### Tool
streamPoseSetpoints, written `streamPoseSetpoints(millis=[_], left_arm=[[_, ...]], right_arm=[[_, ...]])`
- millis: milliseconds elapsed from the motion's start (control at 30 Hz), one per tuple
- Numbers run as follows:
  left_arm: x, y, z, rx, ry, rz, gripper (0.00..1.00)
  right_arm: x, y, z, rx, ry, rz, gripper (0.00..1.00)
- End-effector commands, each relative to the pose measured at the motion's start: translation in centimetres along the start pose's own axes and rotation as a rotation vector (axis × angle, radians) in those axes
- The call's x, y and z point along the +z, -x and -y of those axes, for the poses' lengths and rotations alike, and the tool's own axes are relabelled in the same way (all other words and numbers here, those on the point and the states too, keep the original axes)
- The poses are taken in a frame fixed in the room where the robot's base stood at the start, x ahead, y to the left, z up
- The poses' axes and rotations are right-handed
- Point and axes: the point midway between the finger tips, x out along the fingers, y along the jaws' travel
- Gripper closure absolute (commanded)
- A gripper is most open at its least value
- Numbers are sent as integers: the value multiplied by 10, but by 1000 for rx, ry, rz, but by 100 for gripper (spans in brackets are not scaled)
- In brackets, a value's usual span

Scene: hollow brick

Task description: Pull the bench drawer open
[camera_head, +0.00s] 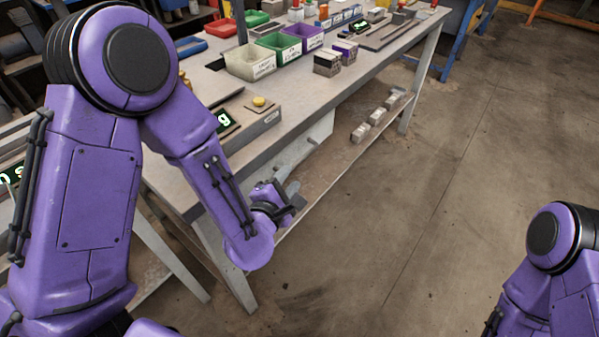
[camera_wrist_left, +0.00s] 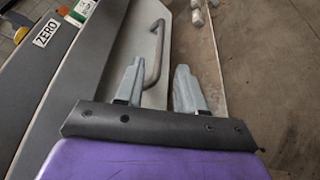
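The bench drawer (camera_head: 290,158) is a pale box under the worktop; its light front panel (camera_wrist_left: 142,38) shows in the left wrist view. A grey bar handle (camera_wrist_left: 157,52) with a bent end stands out from that front. My left gripper (camera_head: 293,197) is below and in front of the drawer in the head view. In the left wrist view its two fingers (camera_wrist_left: 158,82) are apart, with the handle showing in the gap, nearer the left finger. Contact cannot be told. The drawer looks about flush with the bench edge. My right gripper is out of view.
The bench top (camera_head: 295,100) holds green and purple bins (camera_head: 280,48), dark boxes (camera_head: 327,63) and a scale with a yellow knob (camera_head: 259,102). A lower shelf (camera_head: 330,160) carries several pale blocks (camera_head: 377,115). The floor (camera_head: 450,180) to the right is clear.

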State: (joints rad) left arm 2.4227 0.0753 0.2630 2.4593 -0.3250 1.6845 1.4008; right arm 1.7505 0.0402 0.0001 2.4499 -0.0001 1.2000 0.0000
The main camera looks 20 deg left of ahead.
Motion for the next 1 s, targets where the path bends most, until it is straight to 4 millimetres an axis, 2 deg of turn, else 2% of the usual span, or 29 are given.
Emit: streamPoseSetpoints(millis=[33, 100, 333, 500, 733, 833, 867, 1000], left_arm=[[-2, -12, 1, 4, 0, 0, 62], [1, -27, -2, 1, -1, -1, 62], [-1, -72, -1, -1, -5, -3, 62], [-1, -85, 0, -3, -5, -4, 62], [-1, -86, 0, -3, -6, -5, 62], [-1, -86, 0, -3, -6, -5, 94], [-1, -86, 0, -3, -6, -5, 100], [-1, -86, 0, -3, -6, -5, 100]], right_arm=[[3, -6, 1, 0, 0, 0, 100], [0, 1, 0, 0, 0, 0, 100], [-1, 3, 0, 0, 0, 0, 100], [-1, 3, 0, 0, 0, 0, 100], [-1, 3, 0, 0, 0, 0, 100], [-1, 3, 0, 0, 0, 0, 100], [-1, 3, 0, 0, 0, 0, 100], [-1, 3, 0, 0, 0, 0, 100]])
